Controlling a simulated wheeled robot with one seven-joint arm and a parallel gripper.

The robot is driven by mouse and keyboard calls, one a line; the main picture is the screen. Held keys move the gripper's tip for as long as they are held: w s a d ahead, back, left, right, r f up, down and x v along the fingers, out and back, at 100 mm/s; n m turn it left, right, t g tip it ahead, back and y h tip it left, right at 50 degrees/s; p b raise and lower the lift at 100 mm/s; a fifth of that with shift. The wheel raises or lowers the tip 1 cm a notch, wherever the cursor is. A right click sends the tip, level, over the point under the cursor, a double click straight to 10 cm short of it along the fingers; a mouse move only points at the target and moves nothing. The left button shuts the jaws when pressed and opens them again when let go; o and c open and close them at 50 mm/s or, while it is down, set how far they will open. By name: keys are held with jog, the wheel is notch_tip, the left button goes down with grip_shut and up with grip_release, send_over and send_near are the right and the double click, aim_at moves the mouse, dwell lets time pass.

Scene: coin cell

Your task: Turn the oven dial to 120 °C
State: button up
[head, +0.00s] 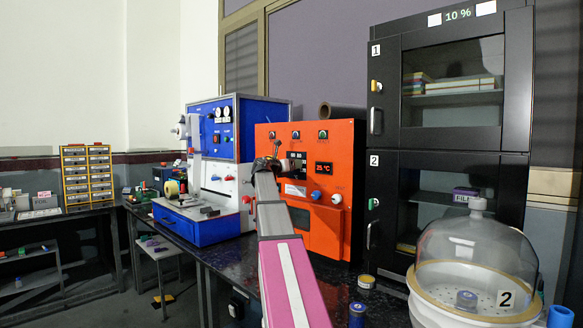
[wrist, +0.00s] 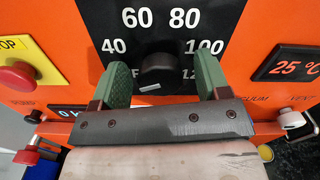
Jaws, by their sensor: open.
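The orange oven (head: 345,150) stands on the dark bench. In the wrist view its dial (wrist: 158,62) is a dark round knob on a black scale plate (wrist: 160,30) with 40, 60, 80 and 100 visible. The 120 mark at lower right is partly covered by my finger, and the lower left mark is also partly hidden. My gripper (wrist: 160,80) is open, with one green finger on each side of the knob and gaps between. In the head view my gripper (head: 268,163) is in front of the oven's face.
The oven's display (wrist: 298,67) reads 25 °C. A red stop button (wrist: 16,80) on a yellow plate is left of the dial. Vacuum and vent knobs are at right. A blue machine (head: 205,230) stands left, a black cabinet (head: 375,190) and glass dome (head: 480,255) right.

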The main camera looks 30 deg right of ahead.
jog(key=shift+c, duration=0.3)
jog(key=c, duration=0.9)
jog(key=shift+o, duration=0.2)
